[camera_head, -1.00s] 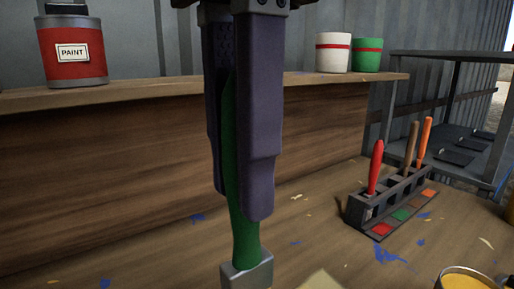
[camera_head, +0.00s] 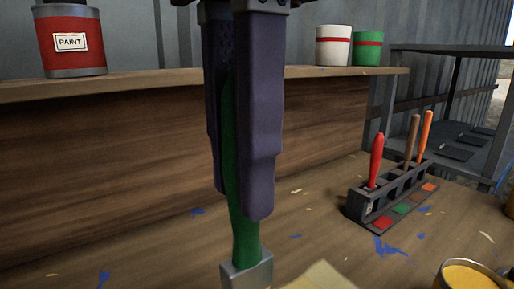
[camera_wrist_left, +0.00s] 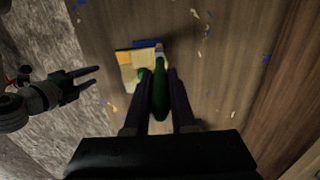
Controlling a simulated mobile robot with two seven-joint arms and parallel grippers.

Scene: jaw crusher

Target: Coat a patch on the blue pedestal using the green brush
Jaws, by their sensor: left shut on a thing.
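My left gripper (camera_head: 236,205) is shut on the green brush (camera_head: 240,225), which hangs handle up with its metal ferrule (camera_head: 247,272) below. Its lower end is cut off in the head view. In the left wrist view, the green brush (camera_wrist_left: 159,98) sits between the two fingers and its tip lies over or near a pale yellow sheet (camera_wrist_left: 128,75); I cannot tell if they touch. A small blue thing (camera_wrist_left: 147,43) shows at the sheet's far edge; I cannot tell if it is the pedestal. My right gripper (camera_wrist_left: 95,78) is open and empty at the left.
A rack (camera_head: 395,192) holds a red, a brown and an orange handle. A yellow paint pot (camera_head: 472,277) stands at the lower right. A red paint can (camera_head: 70,62), a white pot (camera_head: 333,52) and a green pot (camera_head: 366,53) stand on the shelf (camera_head: 150,84). Paint flecks mark the open tabletop.

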